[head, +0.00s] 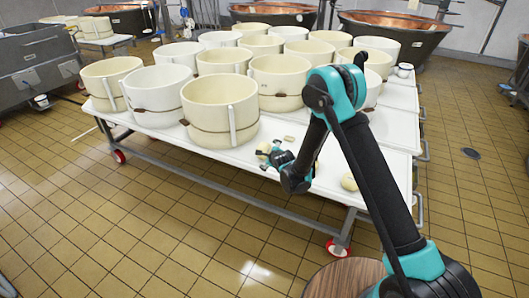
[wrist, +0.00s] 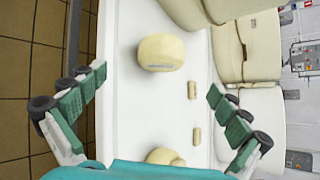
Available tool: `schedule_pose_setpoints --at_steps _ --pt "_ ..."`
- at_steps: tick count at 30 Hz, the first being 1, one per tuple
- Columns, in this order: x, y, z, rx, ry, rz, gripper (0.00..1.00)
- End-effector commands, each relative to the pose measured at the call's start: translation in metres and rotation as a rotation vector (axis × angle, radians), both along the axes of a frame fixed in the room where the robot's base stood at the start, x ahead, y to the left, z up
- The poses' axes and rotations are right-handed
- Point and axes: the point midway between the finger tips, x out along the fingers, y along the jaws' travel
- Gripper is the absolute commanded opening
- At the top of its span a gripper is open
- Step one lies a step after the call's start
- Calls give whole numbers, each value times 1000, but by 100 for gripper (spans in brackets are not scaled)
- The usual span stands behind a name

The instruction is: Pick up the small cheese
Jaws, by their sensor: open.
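My gripper (head: 275,158) is open and empty, low over the white table near its front edge. Its two green-padded fingers also show spread apart in the wrist view (wrist: 157,88). A pale rounded cheese (wrist: 161,52) sits on the table beyond the fingertips. A second pale cheese (wrist: 165,157) is close to the gripper's base, its lower part hidden by the gripper body. In the head view one cheese (head: 263,149) is just beside the fingers, partly covered. Another cheese (head: 349,182) lies to the right near the table's edge. Which cheeses match between the views I cannot tell.
Several large cream tubs stand on the white table (head: 160,138), behind the gripper. Small pale blocks (wrist: 195,136) lie on the table beside the cheeses. A wheeled frame carries the table. Copper vats (head: 400,32) stand at the back. The tiled floor in front is open.

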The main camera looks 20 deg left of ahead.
Motion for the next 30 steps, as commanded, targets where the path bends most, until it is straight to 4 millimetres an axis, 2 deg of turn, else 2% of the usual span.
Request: schedule_pose_setpoints --at_steps 3,9,17,24,30 --pt "17 13 -13 0 0 0 100" --pt "38 28 -29 0 0 0 100" --pt "48 33 -35 -1 0 -1 100" --pt "73 42 -51 -1 0 -1 100" --pt "85 52 -60 -1 -1 1 100"
